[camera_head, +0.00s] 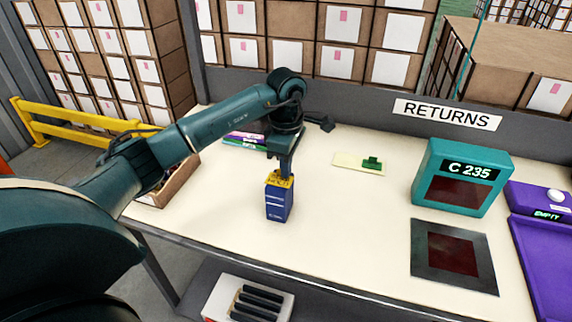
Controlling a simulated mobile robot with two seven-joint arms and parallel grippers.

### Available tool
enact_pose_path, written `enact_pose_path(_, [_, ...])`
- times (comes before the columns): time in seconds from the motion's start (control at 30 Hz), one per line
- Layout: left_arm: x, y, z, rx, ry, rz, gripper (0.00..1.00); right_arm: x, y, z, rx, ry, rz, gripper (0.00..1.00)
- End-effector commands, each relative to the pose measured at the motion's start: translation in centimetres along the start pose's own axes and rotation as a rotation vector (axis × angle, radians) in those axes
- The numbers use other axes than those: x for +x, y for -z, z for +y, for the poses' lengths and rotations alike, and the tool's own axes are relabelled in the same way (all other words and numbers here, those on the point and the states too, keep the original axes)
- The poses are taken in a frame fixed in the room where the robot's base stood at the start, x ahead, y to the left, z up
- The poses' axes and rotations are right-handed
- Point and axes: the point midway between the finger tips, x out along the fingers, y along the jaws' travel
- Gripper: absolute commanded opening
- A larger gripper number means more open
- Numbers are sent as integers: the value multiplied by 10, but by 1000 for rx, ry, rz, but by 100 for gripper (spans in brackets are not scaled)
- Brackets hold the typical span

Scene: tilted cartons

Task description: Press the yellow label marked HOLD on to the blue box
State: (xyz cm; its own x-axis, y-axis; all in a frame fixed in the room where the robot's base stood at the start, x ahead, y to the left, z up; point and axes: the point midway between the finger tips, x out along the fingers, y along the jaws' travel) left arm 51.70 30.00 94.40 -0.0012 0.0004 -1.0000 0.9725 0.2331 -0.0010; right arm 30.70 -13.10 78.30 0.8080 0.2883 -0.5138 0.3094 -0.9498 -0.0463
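A blue box (278,205) with pale stripes on its front stands upright near the middle of the table. A yellow piece (273,180) shows at the top of the box; no word can be read on it, so I cannot tell whether it is the HOLD label or part of the box. My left gripper (284,176) points down right over the top of the box, at the yellow piece. Its fingertips are partly hidden there, and I cannot tell whether they are open or shut. My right gripper is not in view.
A pale yellow pad (344,161) with a green item (372,163) lies behind the box. A teal device reading C 235 (430,165), a dark plate (421,250) and a purple tray (540,270) occupy the right. An open carton (180,184) stands left. Table between box and plate is clear.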

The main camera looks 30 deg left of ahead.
Motion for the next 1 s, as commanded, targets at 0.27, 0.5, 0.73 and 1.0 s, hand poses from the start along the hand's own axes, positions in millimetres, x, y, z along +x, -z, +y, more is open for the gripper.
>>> enact_pose_path(0.27, [2, 0, -1, 1, 4, 1, 20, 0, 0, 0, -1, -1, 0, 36])
enact_pose_path(0.5, [3, 0, -2, 1, 7, 2, 27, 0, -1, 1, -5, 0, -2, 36])
enact_pose_path(0.73, [-9, 0, -2, 2, 7, 2, 27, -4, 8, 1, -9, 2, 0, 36])
enact_pose_path(1.0, [-62, 0, 0, -1, 1, 2, 27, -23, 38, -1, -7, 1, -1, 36])
